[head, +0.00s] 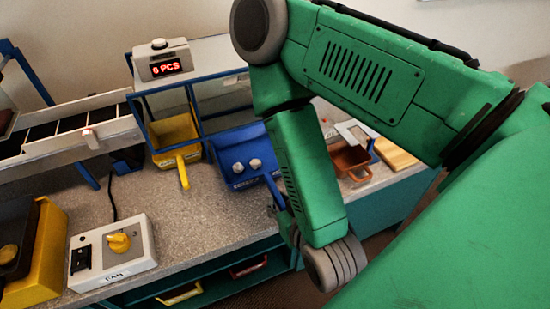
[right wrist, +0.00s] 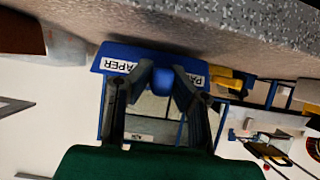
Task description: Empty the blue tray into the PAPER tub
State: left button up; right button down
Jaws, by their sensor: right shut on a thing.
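The blue tray (head: 229,150) stands on the grey counter in the head view, with two small pale lumps (head: 246,165) in it. In the right wrist view the blue tray (right wrist: 118,55) carries white PAPER labels, upside down, on either side of its handle (right wrist: 164,80). My right gripper (right wrist: 166,82) is shut on that handle. In the head view the green right arm hides most of this gripper and the tray's right side. I cannot make out a separate PAPER tub. My left gripper is not in view.
A yellow tray (head: 172,130) stands left of the blue one, and a brown tray (head: 349,157) to the right. Blue frame posts (head: 197,105) rise close by. A white switch box (head: 112,252) sits at front left. Yellow (head: 180,294) and red (head: 249,267) tubs are below the counter.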

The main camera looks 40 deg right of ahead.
jog(key=shift+s+a+p, duration=0.25)
jog(key=shift+s+p, duration=0.1)
jog(key=shift+s, duration=0.55)
jog(key=shift+s+a+p, duration=0.25)
jog(key=shift+s+p, duration=0.15)
jog(key=shift+s, duration=0.45)
jog(key=shift+s+a+p, duration=0.25)
jog(key=shift+s+p, duration=0.1)
jog(key=shift+s, duration=0.55)
jog(key=shift+r, duration=0.1)
notch_tip(320, 180, up, 6)
jog(key=p, duration=0.6)
jog(key=shift+w, duration=0.15)
